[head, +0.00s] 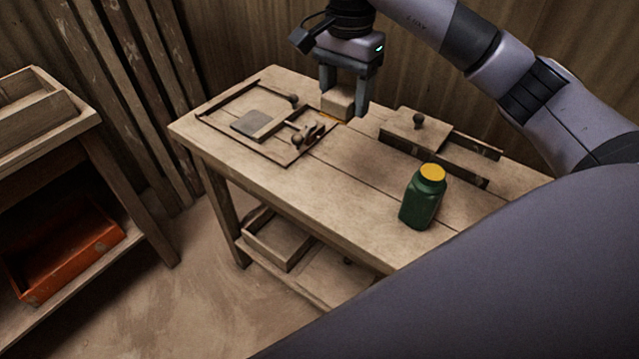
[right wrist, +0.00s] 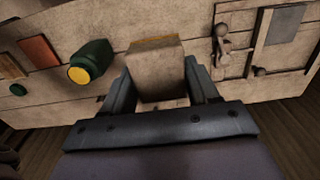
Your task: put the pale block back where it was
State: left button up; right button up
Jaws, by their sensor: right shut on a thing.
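The pale block (head: 338,104) is a small light-wood block between the fingers of my right gripper (head: 346,96), which is shut on it over the far part of the table (head: 330,185). In the right wrist view the block (right wrist: 157,75) sits between both fingers (right wrist: 160,88). A yellow-orange strip (right wrist: 155,42) shows along the block's far edge; I cannot tell whether it lies on the table or belongs to the block. Whether the block touches the table is unclear. My left gripper is not in view.
A framed press with a dark plate (head: 258,125) and a toggle clamp (head: 305,134) lies left of the block. A knobbed wooden box (head: 415,130) and a green yellow-capped bottle (head: 422,200) stand right. The front middle is clear.

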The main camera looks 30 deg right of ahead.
jog(key=b, duration=0.1)
send_over(339, 189)
notch_tip(339, 189, down, 15)
jog(key=shift+r, duration=0.1)
notch_tip(339, 189, down, 5)
jog(key=shift+f, duration=0.1)
jog(key=shift+f, duration=0.15)
jog(key=o, duration=1)
